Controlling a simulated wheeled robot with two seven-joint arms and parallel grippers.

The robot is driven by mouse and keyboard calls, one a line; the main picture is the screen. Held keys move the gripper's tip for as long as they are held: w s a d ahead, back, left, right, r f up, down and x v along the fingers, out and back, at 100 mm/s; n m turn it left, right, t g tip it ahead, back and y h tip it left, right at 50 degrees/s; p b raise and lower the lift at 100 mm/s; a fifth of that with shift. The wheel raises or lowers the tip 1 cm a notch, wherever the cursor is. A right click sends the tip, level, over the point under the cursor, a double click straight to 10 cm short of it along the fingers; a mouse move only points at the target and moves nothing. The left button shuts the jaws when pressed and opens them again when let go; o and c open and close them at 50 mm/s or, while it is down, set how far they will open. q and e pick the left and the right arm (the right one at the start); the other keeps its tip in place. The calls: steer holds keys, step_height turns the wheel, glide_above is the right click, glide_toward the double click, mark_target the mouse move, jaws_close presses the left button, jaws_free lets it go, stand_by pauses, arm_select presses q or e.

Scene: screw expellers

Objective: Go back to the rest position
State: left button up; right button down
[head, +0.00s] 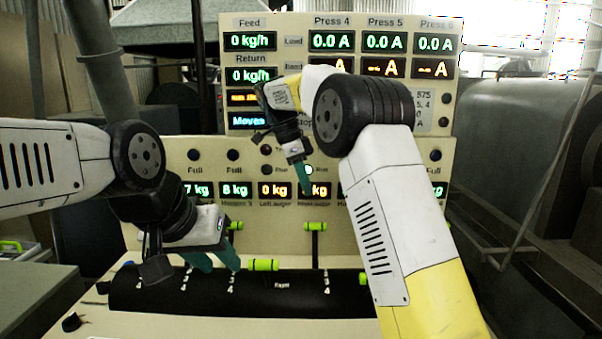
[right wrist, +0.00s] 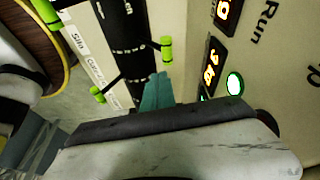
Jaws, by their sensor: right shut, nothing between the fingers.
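My left gripper (head: 222,269) hangs low at the left in the head view, over the black curved panel. Its two teal fingers are spread apart with nothing seen between them. My right gripper (head: 304,184) is in front of the console's upright face, by the row of kg displays. Its teal fingers are together and empty. They also show in the right wrist view (right wrist: 157,92), close to a lit green button (right wrist: 235,84). I cannot tell whether the fingertips touch the panel.
The cream control console (head: 180,150) fills the middle. Green-handled levers (head: 316,227) stick out above the black curved panel (head: 180,292). Large grey machinery (head: 530,140) stands at the right. A grey-green surface (head: 35,290) lies at the lower left.

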steer(key=s+d+r+n+t+y, duration=0.1)
steer(key=s+d+r+n+y, duration=0.15)
steer(key=s+d+n, duration=0.3)
steer(key=s+d+r+n+t+y, duration=0.1)
steer(key=s+d+r+n+y, duration=0.1)
steer(key=s+d+r+n, duration=0.4)
steer(key=s+d+f+n+t, duration=0.1)
steer(key=s+f+n+t, duration=0.1)
steer(key=s+f, duration=0.3)
steer(key=s+d+f+n+t+y, duration=0.1)
steer(key=s+f+n, duration=0.3)
steer(key=s, duration=1)
steer(key=shift+f+t, duration=0.5)
steer(key=shift+f, duration=0.2)
steer(key=shift+y, duration=0.25)
